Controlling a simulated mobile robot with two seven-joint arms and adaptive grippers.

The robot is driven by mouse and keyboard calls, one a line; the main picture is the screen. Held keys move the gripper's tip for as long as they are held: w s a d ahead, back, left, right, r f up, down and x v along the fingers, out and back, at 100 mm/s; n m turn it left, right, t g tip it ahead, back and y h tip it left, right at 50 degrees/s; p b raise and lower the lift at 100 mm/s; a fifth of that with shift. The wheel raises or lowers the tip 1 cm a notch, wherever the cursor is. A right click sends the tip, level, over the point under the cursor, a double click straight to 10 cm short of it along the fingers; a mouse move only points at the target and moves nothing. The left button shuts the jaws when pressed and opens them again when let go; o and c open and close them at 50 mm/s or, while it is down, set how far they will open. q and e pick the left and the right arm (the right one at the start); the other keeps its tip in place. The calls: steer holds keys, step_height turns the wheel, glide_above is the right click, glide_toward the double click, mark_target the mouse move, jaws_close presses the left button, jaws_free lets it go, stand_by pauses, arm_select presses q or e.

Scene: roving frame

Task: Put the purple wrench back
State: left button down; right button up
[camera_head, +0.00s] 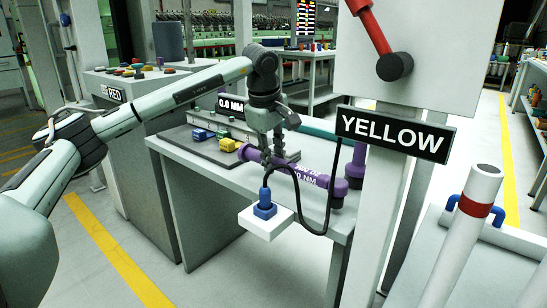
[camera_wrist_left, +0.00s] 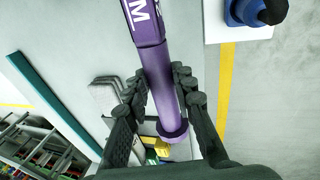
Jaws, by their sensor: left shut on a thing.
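The purple wrench (camera_head: 312,176) has a long shaft with white "NM" lettering and a dark purple end at the right. It lies roughly level above the front part of the grey workbench (camera_head: 215,165). My left gripper (camera_head: 271,153) is shut on the wrench's shaft near its left end. In the left wrist view the fingers (camera_wrist_left: 160,88) sit on both sides of the wrench shaft (camera_wrist_left: 157,66), with its flared end below them. Whether the wrench touches the bench is unclear. A separate upright purple piece (camera_head: 357,160) stands at the bench's right end. My right gripper is not in view.
A blue plug (camera_head: 264,207) on a white box and a black cable (camera_head: 325,205) hang at the bench front. Blue and yellow blocks (camera_head: 229,144) sit behind the gripper by a "0.0 NM" display (camera_head: 230,106). A post with a "YELLOW" sign (camera_head: 395,135) stands right.

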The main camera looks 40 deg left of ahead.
arm_select(q)
steer(key=shift+f+b, duration=0.5)
steer(key=shift+f, duration=0.45)
steer(key=c, duration=1.2)
jaws_free()
steer(key=shift+f, duration=0.1)
